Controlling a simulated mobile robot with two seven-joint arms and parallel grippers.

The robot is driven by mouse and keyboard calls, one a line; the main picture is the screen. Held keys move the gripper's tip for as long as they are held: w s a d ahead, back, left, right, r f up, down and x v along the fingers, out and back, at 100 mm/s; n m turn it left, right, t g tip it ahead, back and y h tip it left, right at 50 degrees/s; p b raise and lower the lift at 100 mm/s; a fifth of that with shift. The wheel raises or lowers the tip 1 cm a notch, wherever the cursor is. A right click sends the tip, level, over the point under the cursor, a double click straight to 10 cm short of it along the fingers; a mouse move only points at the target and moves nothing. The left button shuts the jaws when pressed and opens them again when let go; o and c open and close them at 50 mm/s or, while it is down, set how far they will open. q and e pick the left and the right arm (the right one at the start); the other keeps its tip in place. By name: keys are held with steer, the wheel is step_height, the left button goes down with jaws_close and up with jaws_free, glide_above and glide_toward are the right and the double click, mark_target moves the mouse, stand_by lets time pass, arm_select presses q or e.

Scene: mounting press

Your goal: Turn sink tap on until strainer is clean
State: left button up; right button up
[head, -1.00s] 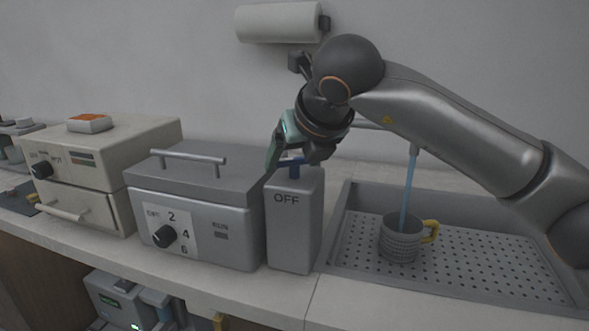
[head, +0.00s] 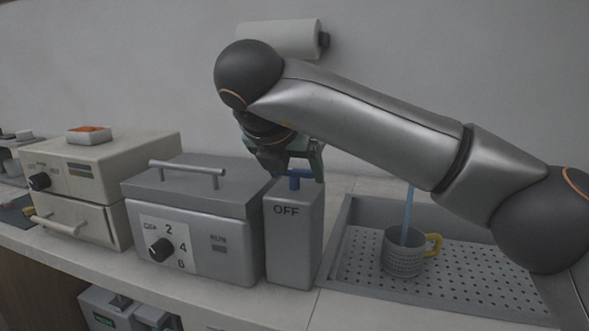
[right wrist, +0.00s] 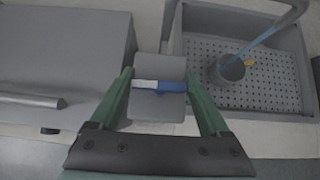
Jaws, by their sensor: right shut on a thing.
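The tap control is a grey box (head: 294,235) marked OFF with a blue lever (head: 296,181) on top. My right gripper (head: 300,166) is shut on this lever from above. The right wrist view shows its two green fingers (right wrist: 160,80) at the ends of the blue and white lever (right wrist: 160,86). A blue water stream (head: 408,212) runs down into the strainer (head: 402,256), a grey dotted cup with a yellow handle. The strainer stands upright in the sink (head: 350,255); it also shows in the right wrist view (right wrist: 228,72). My arm hides the spout in the head view. My left gripper is out of view.
A grey lidded machine (head: 190,225) with a numbered dial stands close left of the tap box. A beige unit (head: 75,190) with a drawer stands farther left. A paper roll (head: 278,38) hangs on the wall. The counter's front strip is clear.

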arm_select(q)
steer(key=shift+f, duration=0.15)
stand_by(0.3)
arm_select(e)
steer(key=o, duration=1.2)
steer(key=shift+s+a+r, duration=0.15)
steer(key=shift+s+r, duration=0.15)
steer(key=shift+r, duration=0.1)
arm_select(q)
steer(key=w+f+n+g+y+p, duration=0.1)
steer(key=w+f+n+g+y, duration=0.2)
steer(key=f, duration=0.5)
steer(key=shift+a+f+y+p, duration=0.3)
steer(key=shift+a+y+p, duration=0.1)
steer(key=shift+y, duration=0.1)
arm_select(e)
steer(key=v, duration=1.1)
steer(key=shift+s+a+r, duration=0.15)
steer(key=shift+s, duration=0.05)
